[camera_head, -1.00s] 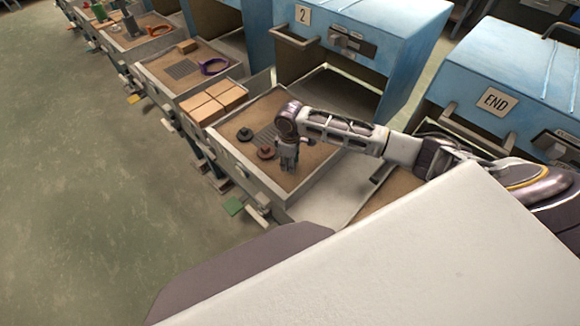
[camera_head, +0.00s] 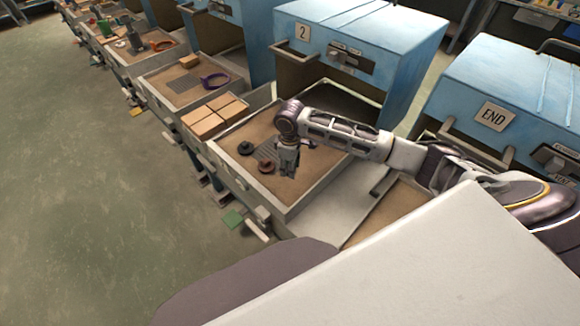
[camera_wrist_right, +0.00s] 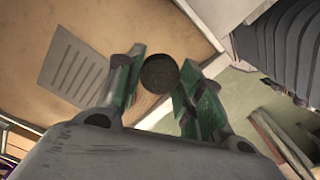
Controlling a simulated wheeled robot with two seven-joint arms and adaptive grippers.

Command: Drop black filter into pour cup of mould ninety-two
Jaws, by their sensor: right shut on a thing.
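My right gripper (camera_head: 289,170) hangs above the sand-coloured tray floor of the drawer (camera_head: 297,212) in front of the blue unit marked 2. In the right wrist view its green-padded fingers (camera_wrist_right: 157,85) are closed on a small dark round disc, the black filter (camera_wrist_right: 159,73). No mould number is readable, so I cannot tell which is mould ninety-two. My left gripper is not in view.
A grey slotted grate (camera_wrist_right: 73,70) is set in the tray floor.

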